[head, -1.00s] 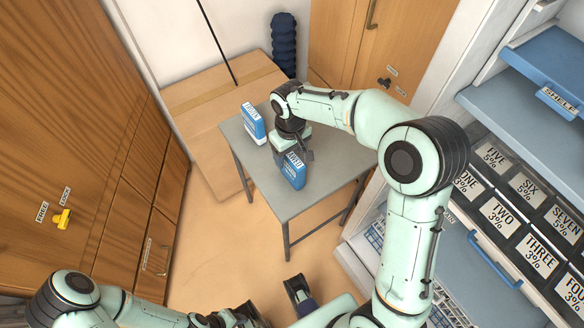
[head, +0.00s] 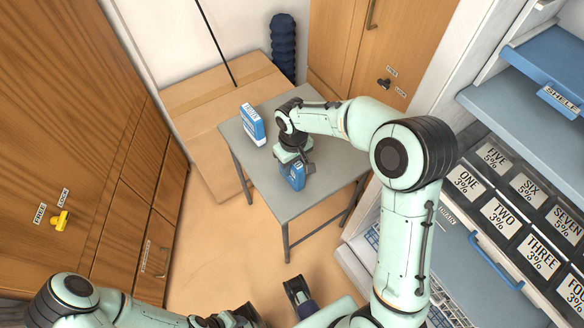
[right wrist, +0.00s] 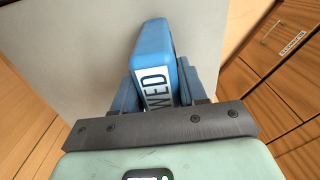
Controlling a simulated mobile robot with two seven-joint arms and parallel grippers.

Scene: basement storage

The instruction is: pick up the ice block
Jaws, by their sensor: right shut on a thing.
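A blue ice block (head: 293,179) with a white label is near the front of the grey table. In the right wrist view the ice block (right wrist: 152,48) sits between my right gripper's fingers, and its label shows the letters "WED"; the rest is hidden. My right gripper (head: 291,166) is shut on this block from above. I cannot tell whether the block touches the tabletop.
The grey table (head: 335,165) has bare room to the right of the blocks. A large cardboard box (head: 200,95) stands behind it on the left. Shelving with labelled black bins (head: 500,215) is on the right. Wooden cabinets (head: 75,120) line the left.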

